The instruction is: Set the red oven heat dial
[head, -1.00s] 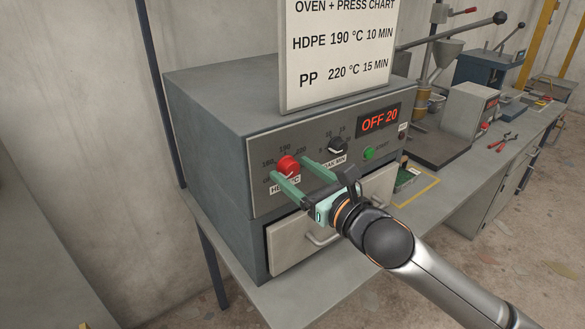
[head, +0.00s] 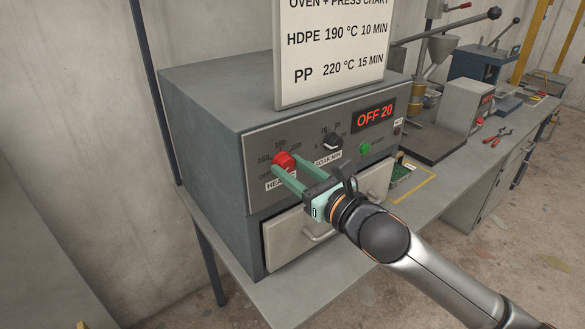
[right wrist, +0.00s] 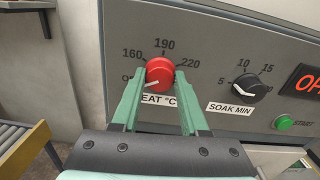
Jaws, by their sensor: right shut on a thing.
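The red heat dial (head: 284,160) sits on the oven's front panel, above the HEAT °C label. Its white mark points left and slightly down, toward the partly hidden OFF end of the scale, as the right wrist view shows on the dial (right wrist: 160,72). My right gripper (head: 287,167) is shut on the dial, with one green finger on each side of it. In the right wrist view the fingers (right wrist: 159,82) flank the dial and cover part of the label. My left gripper is not in view.
A black SOAK MIN dial (head: 331,141) is close to the right of the fingers. A green START button (head: 365,149) is farther right. The chart (head: 330,50) on the oven reads HDPE 190 °C 10 MIN and PP 220 °C 15 MIN. A drawer with a handle (head: 318,235) is below.

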